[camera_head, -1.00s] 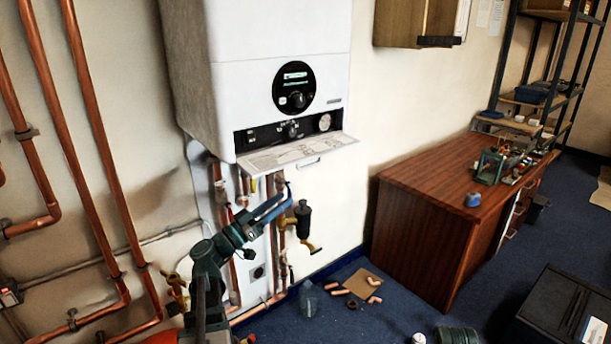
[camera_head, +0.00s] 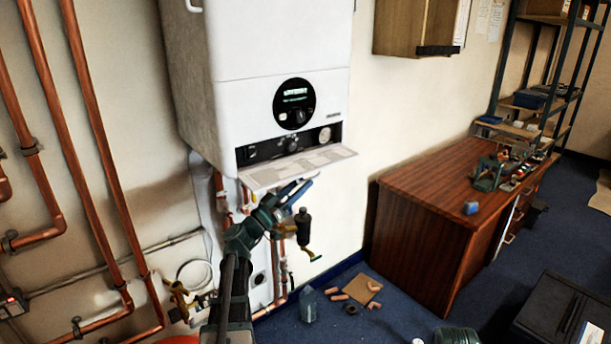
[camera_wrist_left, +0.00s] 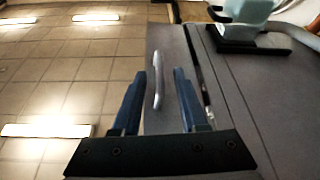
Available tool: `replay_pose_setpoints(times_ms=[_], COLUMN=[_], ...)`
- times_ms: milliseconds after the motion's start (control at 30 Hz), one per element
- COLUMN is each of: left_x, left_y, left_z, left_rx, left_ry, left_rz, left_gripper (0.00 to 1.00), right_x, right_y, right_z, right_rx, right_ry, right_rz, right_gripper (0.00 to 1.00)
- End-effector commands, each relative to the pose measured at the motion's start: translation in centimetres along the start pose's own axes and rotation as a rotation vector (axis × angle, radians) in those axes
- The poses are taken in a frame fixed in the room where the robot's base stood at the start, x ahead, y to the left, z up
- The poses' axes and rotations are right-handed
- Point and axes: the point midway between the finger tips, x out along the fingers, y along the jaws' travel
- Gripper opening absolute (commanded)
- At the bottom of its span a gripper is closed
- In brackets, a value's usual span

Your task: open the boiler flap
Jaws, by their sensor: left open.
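The white boiler (camera_head: 280,45) hangs on the wall in the head view. Its flap (camera_head: 328,158) juts out below the black control strip (camera_head: 262,150), roughly flat, leaving the strip's knob and gauge exposed. My left gripper (camera_head: 306,187) is open just below the flap's front part. In the left wrist view, a grey panel, which looks like the flap's outer face (camera_wrist_left: 180,45), fills the middle. A pale bar handle (camera_wrist_left: 158,80) lies between the spread blue fingers of the gripper (camera_wrist_left: 160,73), with gaps at both sides. My right gripper is out of view.
Copper pipes (camera_head: 90,120) run along the left wall. Pipes and a black fitting with a yellow lever (camera_head: 304,230) hang below the boiler, close to my left arm. A wooden desk (camera_head: 415,215) stands to the right. Loose pipe pieces (camera_head: 358,290) lie on the blue floor.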

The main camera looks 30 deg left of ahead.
Motion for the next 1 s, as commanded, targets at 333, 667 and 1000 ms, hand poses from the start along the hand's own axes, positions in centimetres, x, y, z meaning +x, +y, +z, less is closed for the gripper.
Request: replay_pose_setpoints(times_ms=[333, 667, 1000], left_x=[2.3, 2.3, 2.3], left_y=[0.0, 0.0, 0.0], left_z=[0.0, 0.0, 0.0], left_rx=[0.001, 0.001, 0.001], left_ry=[-0.001, 0.0, 0.0], left_rz=[0.0, 0.0, 0.0], left_gripper=[0.43, 0.27, 0.0], right_x=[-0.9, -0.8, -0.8], right_y=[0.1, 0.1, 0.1], right_z=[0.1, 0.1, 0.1], right_rx=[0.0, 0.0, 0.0], right_ry=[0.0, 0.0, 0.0], right_rz=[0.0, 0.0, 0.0], right_gripper=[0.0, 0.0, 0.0])
